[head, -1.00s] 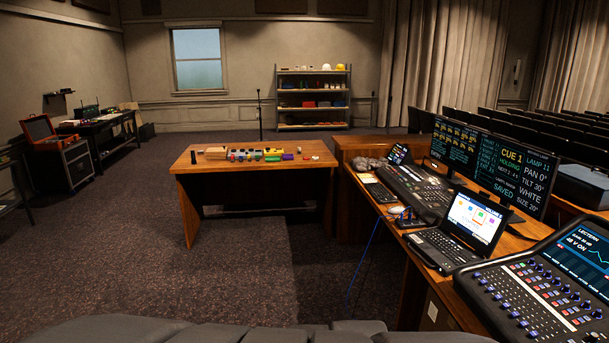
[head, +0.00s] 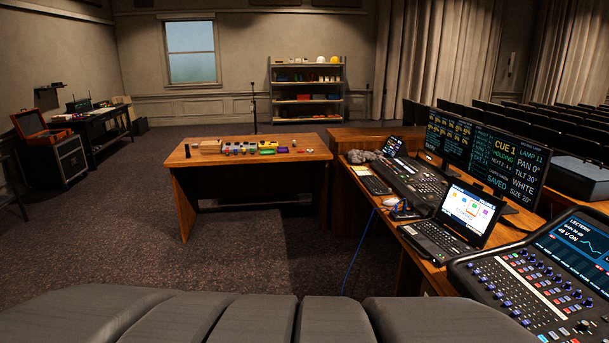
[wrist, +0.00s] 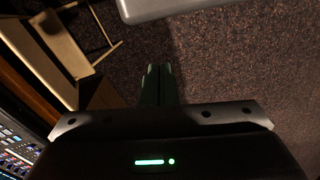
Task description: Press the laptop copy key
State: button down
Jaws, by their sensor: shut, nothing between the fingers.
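The laptop (head: 451,224) stands open on the desk at the right in the head view, its screen (head: 469,212) lit with coloured blocks. Its keyboard (head: 436,240) faces me, but single keys, the copy key among them, are too small to tell. My gripper (wrist: 160,70) shows in the wrist view with its two fingers together, shut and empty, above the dark carpet. It is apart from the laptop, which the wrist view does not show. The gripper is not visible in the head view.
A mixing console (head: 520,293) sits right of the laptop, another console (head: 411,179) behind it, and monitors (head: 484,163) beyond. A blue cable (head: 359,252) hangs off the desk edge. A wooden table (head: 250,161) with small coloured items stands ahead. Carpet (head: 110,235) at left is free.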

jog(key=w+a+f+m+t+y+b, duration=0.1)
jog(key=w+a+f+m+y+b, duration=0.1)
jog(key=w+a, duration=0.5)
jog(key=w+a+f+m+t+y+b, duration=0.1)
jog(key=w+a+f+m+y+b, duration=0.2)
jog(key=w, duration=1)
jog(key=w+a+f+m+y+b, duration=0.2)
jog(key=w+a+m, duration=0.4)
jog(key=w+a, duration=0.4)
notch_tip(320, 180, down, 2)
jog(key=shift+a+f+m+t+y, duration=0.2)
jog(key=shift+a+m+t+y, duration=0.15)
jog(key=shift+y, duration=0.45)
jog(key=shift+w+d, duration=0.1)
jog(key=shift+d, duration=0.05)
